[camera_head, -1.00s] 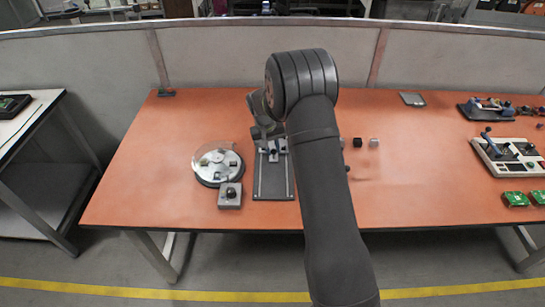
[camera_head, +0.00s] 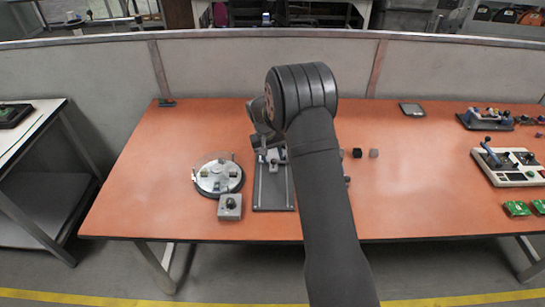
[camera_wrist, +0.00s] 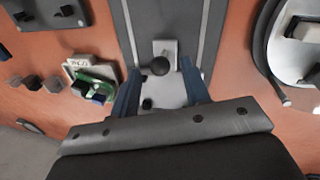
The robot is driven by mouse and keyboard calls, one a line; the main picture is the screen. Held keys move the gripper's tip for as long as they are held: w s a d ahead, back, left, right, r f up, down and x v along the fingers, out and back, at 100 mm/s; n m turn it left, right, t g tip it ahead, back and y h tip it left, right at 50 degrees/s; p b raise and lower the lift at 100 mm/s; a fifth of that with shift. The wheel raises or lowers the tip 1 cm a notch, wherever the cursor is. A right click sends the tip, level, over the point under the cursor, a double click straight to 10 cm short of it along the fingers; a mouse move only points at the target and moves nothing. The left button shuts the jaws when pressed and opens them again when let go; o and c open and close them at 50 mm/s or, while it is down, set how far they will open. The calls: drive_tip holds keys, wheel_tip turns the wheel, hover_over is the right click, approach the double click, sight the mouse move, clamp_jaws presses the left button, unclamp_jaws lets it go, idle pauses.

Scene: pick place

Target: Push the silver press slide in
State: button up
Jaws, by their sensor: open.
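The silver press slide (camera_wrist: 166,50) is a pale metal block with a black ball knob, on a dark grey base with two rails (camera_wrist: 124,22). In the head view the base (camera_head: 272,195) lies on the orange table, and the slide (camera_head: 274,158) is at its far end, partly hidden by my arm. My gripper (camera_wrist: 160,90) is open over the far end of the base, with its blue fingers on either side of the slide's plate and knob. I cannot tell whether the fingers touch it. The gripper (camera_head: 264,146) is mostly hidden in the head view.
A round turntable (camera_head: 218,188) and a grey knob box (camera_head: 230,207) stand left of the press. Small dark and grey cubes (camera_head: 374,153) lie to the right. A joystick console (camera_head: 520,176) and green boards (camera_head: 517,209) are at the far right.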

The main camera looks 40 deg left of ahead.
wheel_tip(320, 180, up, 17)
drive_tip(key=s+a, duration=0.1)
drive_tip(key=s, duration=0.1)
drive_tip(key=shift+s+a+f, duration=0.2)
drive_tip(key=shift+s+a, duration=0.15)
drive_tip(key=shift+a, duration=0.05)
drive_tip(key=shift+f, duration=0.1)
drive_tip(key=w+f, duration=0.1)
drive_tip(key=f, duration=0.4)
drive_tip(key=d+f, duration=0.1)
drive_tip(key=f, duration=0.5)
drive_tip(key=w+d+f, duration=0.1)
drive_tip(key=f, duration=0.5)
drive_tip(key=shift+w, duration=0.35)
